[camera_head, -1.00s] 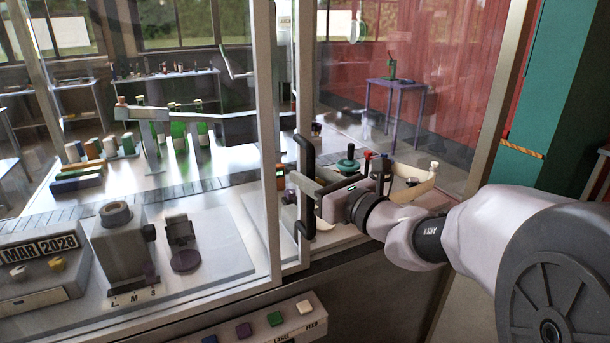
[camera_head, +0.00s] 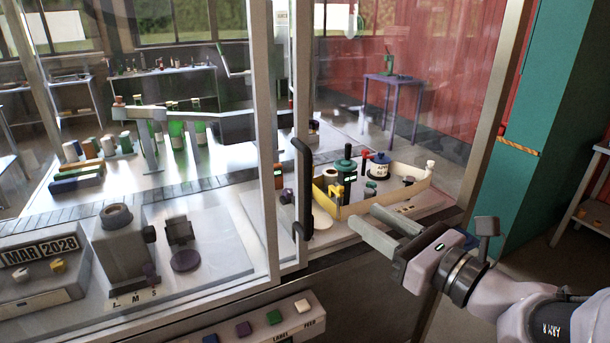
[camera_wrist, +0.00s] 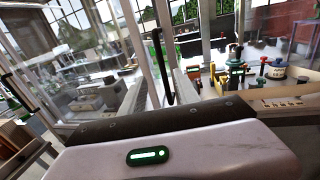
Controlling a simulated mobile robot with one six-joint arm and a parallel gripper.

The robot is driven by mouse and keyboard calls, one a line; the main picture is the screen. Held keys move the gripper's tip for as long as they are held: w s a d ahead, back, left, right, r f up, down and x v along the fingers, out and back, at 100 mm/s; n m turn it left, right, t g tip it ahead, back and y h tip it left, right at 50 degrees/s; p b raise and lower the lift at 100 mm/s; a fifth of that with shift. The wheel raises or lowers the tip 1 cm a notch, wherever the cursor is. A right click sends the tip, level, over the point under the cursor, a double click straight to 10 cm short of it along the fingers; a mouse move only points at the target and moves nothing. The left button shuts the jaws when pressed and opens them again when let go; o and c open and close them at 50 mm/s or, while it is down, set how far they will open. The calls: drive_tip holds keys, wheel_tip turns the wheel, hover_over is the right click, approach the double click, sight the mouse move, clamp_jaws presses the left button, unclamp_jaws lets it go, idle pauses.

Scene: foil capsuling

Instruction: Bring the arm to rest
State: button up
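My gripper (camera_head: 365,216) is out in front of the glass cabinet, at the right of the head view. Its two grey fingers are spread with a gap between them and nothing in it. They point left toward the cabinet, to the right of the black door handle (camera_head: 302,188) and apart from it. My wrist and forearm reach back to the lower right. In the wrist view the black handle (camera_wrist: 162,65) stands upright beyond the gripper body.
A tray (camera_head: 375,207) with several small tools and pots sits in the cabinet opening, close beyond my fingers. The glass door panel (camera_head: 225,110) stands left of it. A button panel (camera_head: 255,328) is at the bottom. A teal post (camera_head: 560,110) rises at right.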

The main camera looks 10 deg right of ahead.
drive_tip(key=s+a+f+n+g+y, duration=0.1)
drive_tip(key=s+a+f+n+g, duration=0.25)
drive_tip(key=a+n, duration=0.2)
drive_tip(key=s+a+f+n+g, duration=0.3)
drive_tip(key=s+a+n+g, duration=0.15)
drive_tip(key=a, duration=0.25)
drive_tip(key=s+a+f+n+g+h+b, duration=0.1)
drive_tip(key=s+f+n+g+h, duration=0.15)
drive_tip(key=s+f+n, duration=0.35)
drive_tip(key=s+d+n+h, duration=0.2)
drive_tip(key=d+n+h, duration=0.3)
drive_tip(key=n, duration=0.5)
drive_tip(key=shift+s+d+b, duration=0.3)
drive_tip(key=shift+d+b, duration=0.05)
drive_tip(key=shift+b, duration=0.1)
